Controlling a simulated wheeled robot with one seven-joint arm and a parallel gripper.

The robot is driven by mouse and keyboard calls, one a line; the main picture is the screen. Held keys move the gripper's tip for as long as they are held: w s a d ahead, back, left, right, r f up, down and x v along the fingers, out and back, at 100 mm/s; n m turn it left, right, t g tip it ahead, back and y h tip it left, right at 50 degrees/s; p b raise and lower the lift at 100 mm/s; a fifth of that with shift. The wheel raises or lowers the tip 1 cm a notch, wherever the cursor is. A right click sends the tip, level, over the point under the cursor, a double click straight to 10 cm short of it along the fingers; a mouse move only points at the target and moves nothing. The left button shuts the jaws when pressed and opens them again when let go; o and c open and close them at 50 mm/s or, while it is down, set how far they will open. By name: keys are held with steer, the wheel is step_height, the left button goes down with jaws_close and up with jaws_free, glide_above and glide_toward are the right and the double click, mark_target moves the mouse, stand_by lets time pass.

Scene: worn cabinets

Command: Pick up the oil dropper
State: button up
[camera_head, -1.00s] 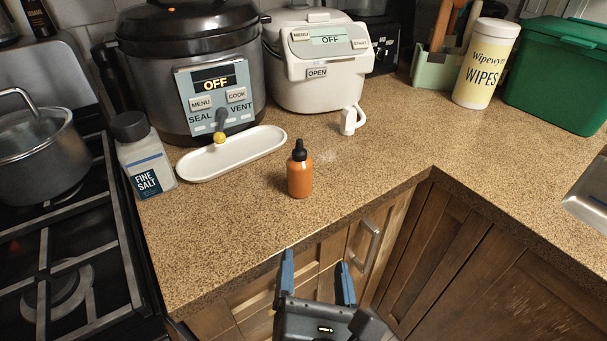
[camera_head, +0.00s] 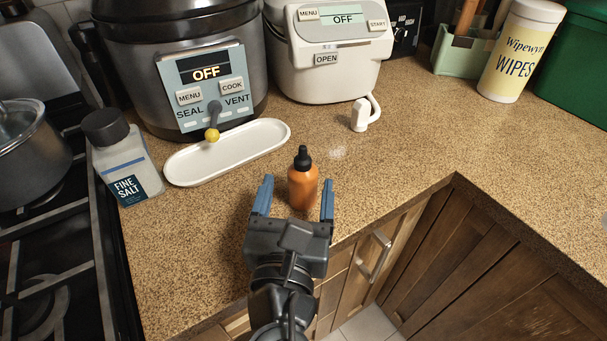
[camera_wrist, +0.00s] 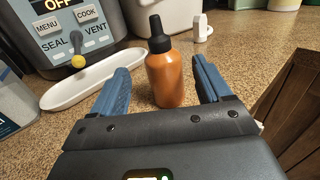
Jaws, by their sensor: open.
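The oil dropper (camera_head: 302,187) is an orange bottle with a black dropper cap. It stands upright on the speckled counter. My gripper (camera_head: 298,192) is open, with its two blue fingers spread. In the head view the bottle shows between the fingertips, nearer the right finger. In the wrist view the oil dropper (camera_wrist: 165,72) also stands upright between the blue fingers, with a gap on each side. No finger visibly touches it. The bottle's base is in view in the wrist view.
A white oval tray (camera_head: 190,176) lies left of the bottle, with a salt jar (camera_head: 127,160) beside it. A dark cooker (camera_head: 160,60) and a white cooker (camera_head: 335,80) stand behind. The stove is at left.

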mark_target(304, 166)
steer(key=w, duration=0.5)
steer(key=shift+w+d+p, duration=0.3)
steer(key=shift+w+d, duration=0.1)
steer(key=shift+c, duration=0.2)
steer(key=c, duration=1.2)
steer(key=shift+r, duration=0.1)
steer(key=shift+c, duration=0.2)
